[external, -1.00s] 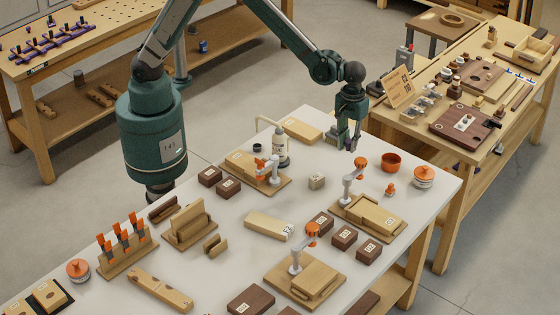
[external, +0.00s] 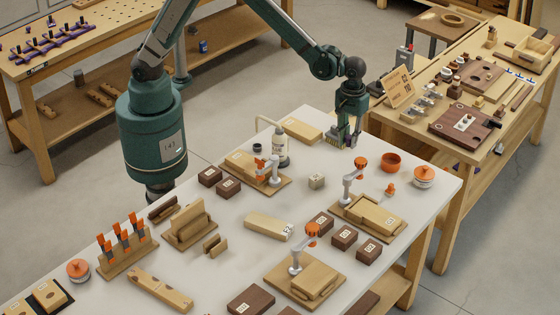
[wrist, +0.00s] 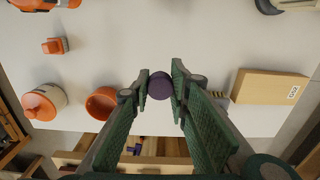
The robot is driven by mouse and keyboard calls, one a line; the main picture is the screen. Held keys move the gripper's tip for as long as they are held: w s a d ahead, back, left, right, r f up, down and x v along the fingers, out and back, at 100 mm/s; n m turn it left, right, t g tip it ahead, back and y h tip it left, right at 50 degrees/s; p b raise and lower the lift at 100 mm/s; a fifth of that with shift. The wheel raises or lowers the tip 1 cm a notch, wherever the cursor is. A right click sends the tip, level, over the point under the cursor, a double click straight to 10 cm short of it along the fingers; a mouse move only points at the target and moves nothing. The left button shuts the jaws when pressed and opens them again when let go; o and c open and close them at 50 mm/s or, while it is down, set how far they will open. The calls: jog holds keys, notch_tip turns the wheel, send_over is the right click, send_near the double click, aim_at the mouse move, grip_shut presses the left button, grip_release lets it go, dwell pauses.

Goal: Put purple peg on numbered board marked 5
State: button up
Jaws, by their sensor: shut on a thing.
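My gripper (external: 350,140) is at the far side of the white bench. In the wrist view my gripper (wrist: 160,87) has its two green fingers closed on the purple peg (wrist: 160,86), which shows as a dark round end between the tips. The peg is mostly hidden by the fingers in the external view. Several dark wooden blocks with white number labels lie on the bench, such as one at its right (external: 369,250) and one at its left (external: 210,176). The labels are too small to read surely, so I cannot tell which is marked 5.
A pale wooden block (external: 302,131) and a grey brush-like thing (external: 334,139) are left. Bare bench lies in front.

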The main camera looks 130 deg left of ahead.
jog(key=shift+d, duration=0.1)
jog(key=w+d+r+m, duration=0.1)
jog(key=w+d+m, duration=0.2)
jog(key=d, duration=1.2)
jog(key=w+d+m+p, duration=0.1)
jog(key=w+d+m, duration=0.2)
jog(key=d, duration=1.2)
jog(key=w+d+r+m, duration=0.1)
jog(key=w+d+m, duration=0.15)
jog(key=d, duration=1.25)
jog(key=r+m+p, duration=0.1)
jog(key=m+p, duration=0.1)
jog(key=m, duration=0.6)
send_over(158, 287)
jog(key=shift+r, duration=0.15)
jog(key=shift+a+f+b, duration=0.1)
jog(key=shift+f+b, duration=0.35)
jog(key=shift+f, duration=2.7)
